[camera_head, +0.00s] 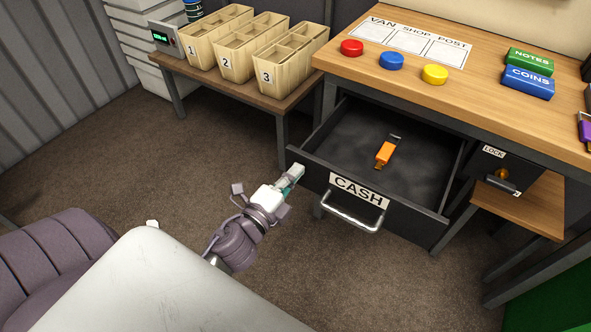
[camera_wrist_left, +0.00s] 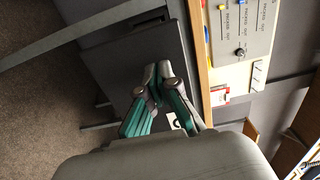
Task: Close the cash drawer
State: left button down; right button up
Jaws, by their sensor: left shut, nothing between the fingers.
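The cash drawer (camera_head: 400,208) is pulled out from under the wooden counter. Its dark front carries a white CASH label (camera_head: 358,190) and a metal bar handle (camera_head: 350,213). An orange object with a dark end (camera_head: 384,154) lies inside on the drawer floor. My left gripper (camera_head: 298,170) is shut and empty, close to the left end of the drawer front; whether it touches is unclear. In the left wrist view its teal-padded fingers (camera_wrist_left: 158,72) come together before a dark panel. My right gripper is not in view.
Red (camera_head: 352,47), blue (camera_head: 391,60) and yellow (camera_head: 434,74) buttons sit on the counter (camera_head: 490,115). A lock (camera_head: 503,182) with a key is right of the drawer. A low bench (camera_head: 225,88) with numbered wooden bins stands left. Carpet in front is clear.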

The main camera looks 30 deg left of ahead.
aim_at(309, 155)
pick_arm(q)
jog(key=shift+w, duration=0.3)
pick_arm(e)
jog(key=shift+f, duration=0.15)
